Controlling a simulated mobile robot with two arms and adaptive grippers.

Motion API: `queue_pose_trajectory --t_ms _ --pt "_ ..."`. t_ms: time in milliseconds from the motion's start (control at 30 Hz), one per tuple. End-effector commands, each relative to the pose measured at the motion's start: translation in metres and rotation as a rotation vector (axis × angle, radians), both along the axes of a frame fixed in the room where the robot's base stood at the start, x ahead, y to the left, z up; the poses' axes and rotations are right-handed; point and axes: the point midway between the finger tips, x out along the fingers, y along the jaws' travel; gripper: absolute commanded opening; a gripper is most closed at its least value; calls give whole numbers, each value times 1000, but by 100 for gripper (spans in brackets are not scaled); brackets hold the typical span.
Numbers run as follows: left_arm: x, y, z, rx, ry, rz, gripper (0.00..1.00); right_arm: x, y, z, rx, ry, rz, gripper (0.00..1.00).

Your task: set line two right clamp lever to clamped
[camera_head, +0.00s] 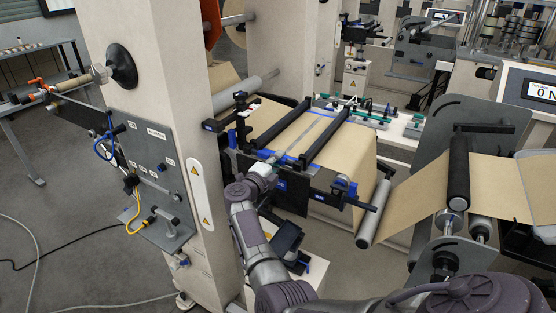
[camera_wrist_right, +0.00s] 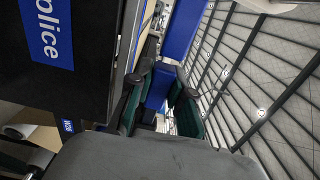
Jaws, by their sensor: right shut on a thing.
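The line two splice table has two black clamp bars, a left one (camera_head: 280,124) and a right one (camera_head: 325,134), lying across brown kraft paper (camera_head: 345,155). My right gripper (camera_head: 270,165) is at the table's front edge, below the near end of the left bar. In the right wrist view my right gripper (camera_wrist_right: 160,103) has its dark green fingers closed about a blue lever (camera_wrist_right: 182,32). In the head view my gripper and wrist mostly hide that lever. Another blue and black clamp fitting (camera_head: 345,188) shows at the table's front right corner. My left gripper is out of view.
A cream column (camera_head: 150,70) with a grey control panel (camera_head: 150,155) stands close on the left. A grey roller (camera_head: 374,213) and the paper web (camera_head: 410,200) lie to the right. In the wrist view, a dark panel with a blue splice label (camera_wrist_right: 48,32) is close by.

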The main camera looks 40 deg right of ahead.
Motion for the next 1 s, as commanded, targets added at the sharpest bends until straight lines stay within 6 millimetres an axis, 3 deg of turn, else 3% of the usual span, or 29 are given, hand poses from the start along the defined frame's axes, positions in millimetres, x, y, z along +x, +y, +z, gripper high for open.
queue_pose_trajectory --t_ms 167,200,333,667,767,1000 --pt "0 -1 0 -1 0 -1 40 -1 -1 0 -6 8 -2 0" --pt "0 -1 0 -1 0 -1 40 -1 -1 0 -5 8 -2 26" --pt "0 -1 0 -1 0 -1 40 -1 -1 0 -4 6 -2 46" --pt "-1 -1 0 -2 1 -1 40 0 0 3 -2 1 0 46" --pt "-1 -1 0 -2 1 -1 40 0 0 13 -1 -1 0 46" --pt "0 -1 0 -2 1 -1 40 0 -1 61 -2 -5 -3 46"
